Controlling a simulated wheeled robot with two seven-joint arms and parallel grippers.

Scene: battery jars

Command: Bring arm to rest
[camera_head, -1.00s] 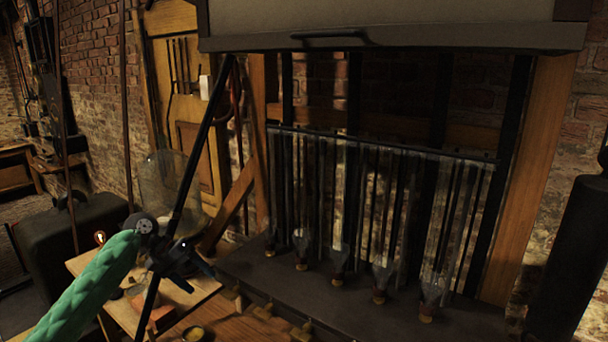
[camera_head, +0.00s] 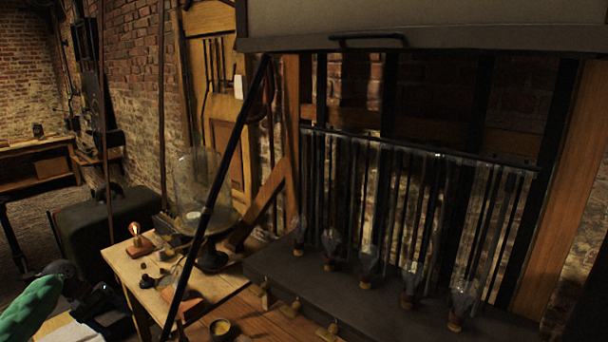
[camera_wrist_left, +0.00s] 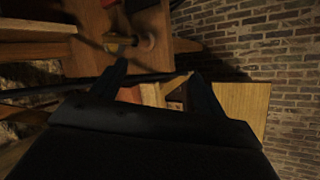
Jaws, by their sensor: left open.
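My left arm, in a green sleeve, comes in at the lower left of the head view. Its dark left gripper (camera_head: 108,308) is low, in front of the small wooden table's near left side, and looks empty. In the left wrist view the two black fingers of the left gripper (camera_wrist_left: 158,88) stand apart with nothing held between them. My right gripper does not show.
The wooden table (camera_head: 137,268) holds a lit bulb (camera_head: 135,231) and small parts. A thin dark bar (camera_head: 222,170) slants down in front. A dark case (camera_head: 110,225) stands left of the table. A raised panel (camera_head: 420,25) overhangs the jars.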

